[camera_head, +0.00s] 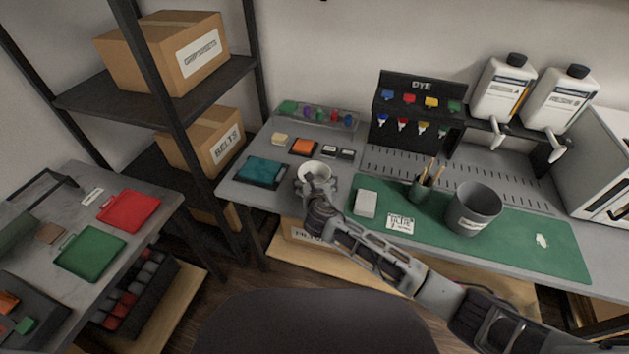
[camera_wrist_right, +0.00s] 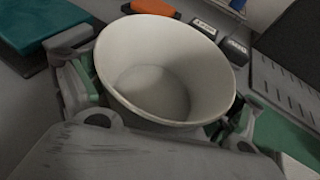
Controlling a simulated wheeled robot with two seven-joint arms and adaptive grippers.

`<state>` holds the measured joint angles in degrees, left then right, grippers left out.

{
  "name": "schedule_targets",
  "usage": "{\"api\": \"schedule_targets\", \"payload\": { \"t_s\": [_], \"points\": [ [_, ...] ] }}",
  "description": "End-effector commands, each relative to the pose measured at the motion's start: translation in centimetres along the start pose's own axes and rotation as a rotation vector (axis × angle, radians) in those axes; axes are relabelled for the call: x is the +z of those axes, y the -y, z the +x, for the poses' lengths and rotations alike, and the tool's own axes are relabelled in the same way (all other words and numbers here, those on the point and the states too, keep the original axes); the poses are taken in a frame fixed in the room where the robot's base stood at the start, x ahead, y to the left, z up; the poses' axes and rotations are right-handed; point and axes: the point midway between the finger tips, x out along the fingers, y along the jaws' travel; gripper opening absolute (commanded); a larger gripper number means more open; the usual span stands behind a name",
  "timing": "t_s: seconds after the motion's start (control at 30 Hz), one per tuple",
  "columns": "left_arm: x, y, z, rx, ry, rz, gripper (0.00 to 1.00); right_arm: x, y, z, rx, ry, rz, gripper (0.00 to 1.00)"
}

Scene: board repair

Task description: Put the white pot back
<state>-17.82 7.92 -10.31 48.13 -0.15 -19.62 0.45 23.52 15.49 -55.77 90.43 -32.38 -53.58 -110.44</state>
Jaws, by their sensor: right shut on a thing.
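The white pot (camera_head: 314,172) is at the left part of the workbench, between the teal pad and the green mat. My right gripper (camera_head: 317,186) is shut around it from the front. In the right wrist view the white pot (camera_wrist_right: 165,75) fills the middle, upright or slightly tilted, and looks empty inside. The fingers of my right gripper (camera_wrist_right: 160,110) press on its left and right sides. I cannot tell if its base touches the bench. My left gripper is not in view.
A teal pad (camera_head: 260,171) lies left of the pot, and a white block (camera_head: 365,203) lies to its right on the green mat (camera_head: 515,240). An orange block (camera_head: 303,147) and small dark labelled blocks (camera_head: 337,152) are behind it. A grey bin (camera_head: 474,209) and pen cup (camera_head: 421,189) stand on the mat.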

Motion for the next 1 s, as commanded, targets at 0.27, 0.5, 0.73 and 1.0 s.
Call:
{"api": "schedule_targets", "payload": {
  "t_s": [0.27,0.5,0.73,1.0],
  "points": [
    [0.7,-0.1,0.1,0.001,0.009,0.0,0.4,-0.2,0.0,0.1,0.0,0.0,0.0,1.0],
    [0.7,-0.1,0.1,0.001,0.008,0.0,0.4,-0.2,0.0,0.1,0.0,0.0,0.0,1.0],
    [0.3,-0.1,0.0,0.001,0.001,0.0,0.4,0.0,0.0,-0.3,0.0,-0.001,0.0,1.0],
    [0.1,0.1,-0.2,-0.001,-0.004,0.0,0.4,0.1,0.0,-2.2,0.001,-0.001,0.0,1.0]
  ]
}}
